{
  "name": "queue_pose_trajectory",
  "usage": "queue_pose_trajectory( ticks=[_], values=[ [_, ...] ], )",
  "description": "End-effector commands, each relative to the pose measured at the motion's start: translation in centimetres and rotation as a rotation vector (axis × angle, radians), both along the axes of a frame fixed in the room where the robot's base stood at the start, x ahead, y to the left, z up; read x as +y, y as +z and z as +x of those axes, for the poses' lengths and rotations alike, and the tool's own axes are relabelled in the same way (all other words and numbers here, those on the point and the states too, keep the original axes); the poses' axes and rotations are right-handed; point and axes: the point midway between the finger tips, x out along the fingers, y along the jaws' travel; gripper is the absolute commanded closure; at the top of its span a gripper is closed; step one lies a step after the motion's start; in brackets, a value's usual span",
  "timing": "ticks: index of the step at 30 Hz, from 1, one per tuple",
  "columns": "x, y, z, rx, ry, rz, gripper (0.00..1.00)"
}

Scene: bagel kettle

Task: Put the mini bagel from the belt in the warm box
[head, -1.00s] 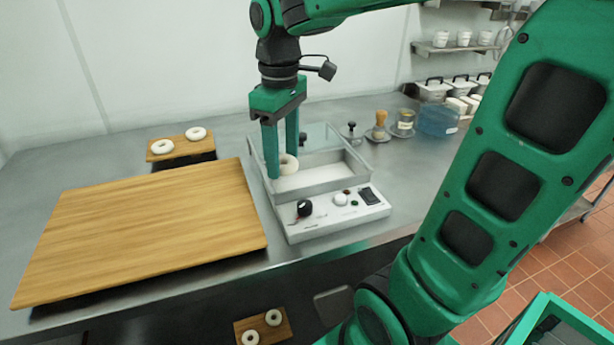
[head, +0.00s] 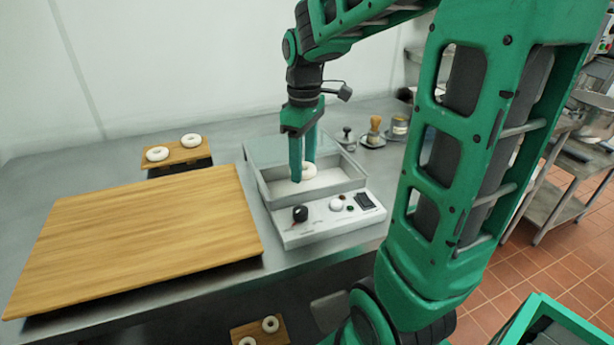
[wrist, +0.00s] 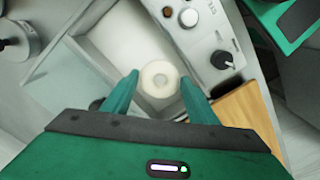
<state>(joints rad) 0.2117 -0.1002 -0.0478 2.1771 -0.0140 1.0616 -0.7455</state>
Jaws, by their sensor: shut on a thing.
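A small white mini bagel (head: 309,171) is between the green fingers of my gripper (head: 303,172). My gripper is shut on it, with the fingers pointing down within the walls of the warm box (head: 335,190). The warm box is a pale, open-topped metal box with a control panel of knobs on its front. In the wrist view the ring-shaped bagel (wrist: 160,66) shows between the fingertips, over the box's pale floor (wrist: 125,38). I cannot tell whether the bagel touches that floor.
A large wooden board (head: 135,235) lies left of the box. Two bagels sit on a small wooden board (head: 177,151) behind it, and two more on a lower board (head: 262,331) at front. A wooden-handled tool (head: 374,130) and a jar (head: 399,127) stand behind right.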

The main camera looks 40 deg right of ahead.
Motion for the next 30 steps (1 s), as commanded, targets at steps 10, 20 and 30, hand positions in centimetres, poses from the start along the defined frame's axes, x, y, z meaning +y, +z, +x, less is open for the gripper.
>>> queue_pose_trajectory(
  ticks=[10, 20, 30],
  values=[
    [-2.7, -2.2, 0.9, 0.001, 0.0, 0.0, 0.69],
    [-2.7, -5.7, 0.9, 0.0, 0.001, 0.001, 0.69],
    [-2.6, -6.0, 0.9, 0.0, 0.002, 0.0, 0.69]
  ],
)
